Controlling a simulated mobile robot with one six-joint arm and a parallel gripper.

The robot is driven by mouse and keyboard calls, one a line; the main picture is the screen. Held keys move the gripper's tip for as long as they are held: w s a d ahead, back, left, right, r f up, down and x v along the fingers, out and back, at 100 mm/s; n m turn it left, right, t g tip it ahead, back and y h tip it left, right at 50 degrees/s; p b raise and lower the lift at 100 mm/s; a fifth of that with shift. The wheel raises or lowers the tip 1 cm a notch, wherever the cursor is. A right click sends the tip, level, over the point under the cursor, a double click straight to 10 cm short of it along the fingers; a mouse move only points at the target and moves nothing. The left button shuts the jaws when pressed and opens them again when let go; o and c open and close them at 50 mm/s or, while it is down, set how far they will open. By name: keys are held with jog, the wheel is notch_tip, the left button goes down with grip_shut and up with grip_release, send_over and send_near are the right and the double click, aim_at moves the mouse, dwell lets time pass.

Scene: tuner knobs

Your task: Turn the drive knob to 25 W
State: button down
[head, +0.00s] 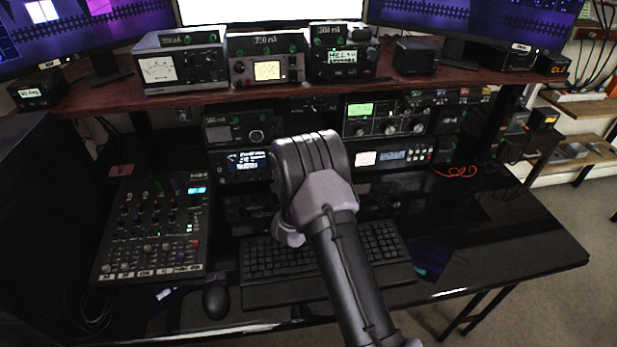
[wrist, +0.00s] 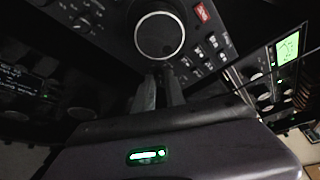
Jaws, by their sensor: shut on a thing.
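In the wrist view, my gripper (wrist: 161,78) reaches up to a dark radio front panel (wrist: 205,40). Its two fingers are close together, just below a large round dial (wrist: 160,36) with a pale rim. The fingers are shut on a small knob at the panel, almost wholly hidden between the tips. I cannot read its label or a watt setting, so I cannot confirm from lettering that it is the drive knob. In the head view, my arm's wrist covers the gripper and the panel area behind it.
Several small buttons and a red label (wrist: 202,13) lie right of the dial. A green-lit unit (wrist: 287,48) stands further right. In the head view, a mixer (head: 152,230), keyboard (head: 270,262) and mouse (head: 216,299) lie on the black desk. The shelf (head: 250,96) overhangs the radios.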

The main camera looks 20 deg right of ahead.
jog(key=shift+n+h, duration=0.3)
jog(key=shift+n, duration=0.6)
jog(key=c, duration=1.4)
grip_release()
jog(key=p+v, duration=0.1)
jog(key=v, duration=0.4)
jog(key=p+v, duration=0.1)
jog(key=v, duration=0.5)
jog(key=p+v, duration=0.1)
jog(key=v, duration=0.5)
jog(key=shift+s+a+f, duration=0.15)
jog(key=shift+s+f, duration=0.1)
